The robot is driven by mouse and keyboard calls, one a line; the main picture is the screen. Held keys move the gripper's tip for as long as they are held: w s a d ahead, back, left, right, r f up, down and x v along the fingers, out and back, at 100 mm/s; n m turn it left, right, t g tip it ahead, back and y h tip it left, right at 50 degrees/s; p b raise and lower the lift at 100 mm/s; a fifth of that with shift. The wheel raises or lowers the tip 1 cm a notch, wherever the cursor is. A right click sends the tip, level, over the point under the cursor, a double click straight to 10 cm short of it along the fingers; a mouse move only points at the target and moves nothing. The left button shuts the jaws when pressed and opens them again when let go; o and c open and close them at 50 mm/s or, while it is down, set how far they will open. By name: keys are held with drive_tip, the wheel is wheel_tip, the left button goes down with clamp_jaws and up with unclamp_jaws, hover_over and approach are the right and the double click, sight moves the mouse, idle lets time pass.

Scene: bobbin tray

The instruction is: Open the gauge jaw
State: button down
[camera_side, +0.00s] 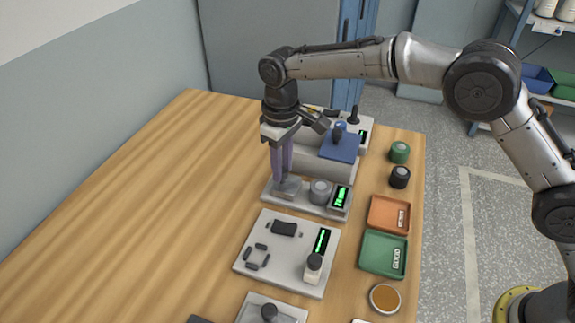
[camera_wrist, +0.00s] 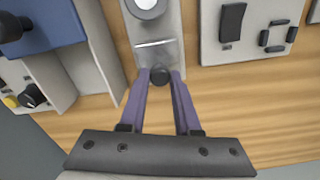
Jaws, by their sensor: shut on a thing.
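The gauge (camera_side: 309,211) is a light grey plate with a round grey cylinder (camera_side: 320,190) and a green lit display (camera_side: 340,197). In the wrist view, the gauge plate (camera_wrist: 158,25) runs from the top edge down to my fingertips, with a thin bright bar (camera_wrist: 155,43) across it. A dark round knob (camera_wrist: 160,77) sits at the plate's near end. My gripper (camera_wrist: 160,84) has its two purple fingers shut on this knob, one on each side. In the side view, my gripper (camera_side: 283,180) points down at the left end of the gauge, and the fingers hide the knob.
A grey machine with a blue block (camera_side: 340,147) stands close behind the gauge. A panel (camera_side: 260,231) with dark parts and a small bottle lies in front. Orange (camera_side: 372,214) and green (camera_side: 371,250) trays are at right. The table's left side is clear.

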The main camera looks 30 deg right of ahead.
sight(283, 170)
drive_tip(key=shift+r, duration=0.1)
drive_tip(key=c, duration=0.6)
unclamp_jaws()
wheel_tip(283, 170, up, 14)
drive_tip(key=shift+f, duration=0.15)
drive_tip(key=shift+d, duration=0.1)
